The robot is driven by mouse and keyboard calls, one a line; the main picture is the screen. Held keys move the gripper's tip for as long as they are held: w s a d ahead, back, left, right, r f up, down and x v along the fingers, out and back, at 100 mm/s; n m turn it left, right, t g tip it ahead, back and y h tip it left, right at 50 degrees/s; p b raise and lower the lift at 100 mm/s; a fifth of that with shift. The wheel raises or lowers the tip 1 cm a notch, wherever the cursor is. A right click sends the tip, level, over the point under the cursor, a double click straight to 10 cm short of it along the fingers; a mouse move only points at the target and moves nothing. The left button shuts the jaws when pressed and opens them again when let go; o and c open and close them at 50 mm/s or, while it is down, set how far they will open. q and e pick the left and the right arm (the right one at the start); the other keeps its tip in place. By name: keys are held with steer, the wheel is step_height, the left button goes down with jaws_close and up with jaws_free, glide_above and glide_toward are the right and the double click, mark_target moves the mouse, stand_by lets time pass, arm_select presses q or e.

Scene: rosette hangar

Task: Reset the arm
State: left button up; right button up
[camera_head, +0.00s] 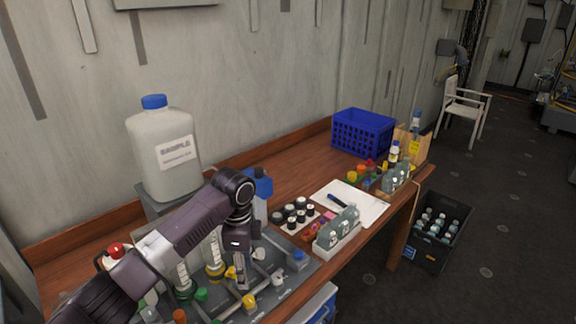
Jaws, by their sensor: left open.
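My left arm (180,235) comes in from the lower left and bends at a dark wrist joint (233,190). My left gripper (241,282) hangs below the wrist, pointing down over a grey tray (303,272) crowded with small coloured items. It is open and I see nothing held in it. Its fingers are small in the picture, so their gap to the items below is hard to judge. My right gripper is not in view.
A large white sample jug (160,150) stands beside the arm. The wooden table (290,165) also holds a blue basket (362,132), a white sheet (368,205) and a white bottle rack (338,238). A black crate (437,228) of bottles is on the floor, with a chair (463,108) farther back.

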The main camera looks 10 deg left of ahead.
arm_select(q)
steer(key=s+d+f+n+t+h, duration=0.1)
steer(key=s+d+f+n, duration=0.25)
steer(key=s+f, duration=0.35)
steer(key=s+d+f+n+h, duration=0.1)
steer(key=s+d+f+n, duration=0.1)
steer(key=s+d+f, duration=0.5)
steer(key=s+a+r+n+t+y, duration=0.1)
steer(key=s+a+r+n, duration=0.1)
steer(key=s+a+n, duration=0.45)
steer(key=s+a+r+n+t+y, duration=0.1)
steer(key=s+a+r+n+t, duration=0.15)
steer(key=s+a, duration=0.65)
steer(key=s+d+f+g+b, duration=0.1)
steer(key=s+f+b, duration=0.15)
steer(key=f, duration=1.35)
steer(key=s+d+f+g+b, duration=0.1)
steer(key=s+f+b, duration=0.15)
steer(key=f, duration=1.35)
steer(key=s+a+f+g+b, duration=0.1)
steer(key=s+a+f+b, duration=0.2)
steer(key=s+f, duration=1.3)
step_height(320, 180, down, 4)
steer(key=shift+s+r+b, duration=0.15)
steer(key=shift+b, duration=0.3)
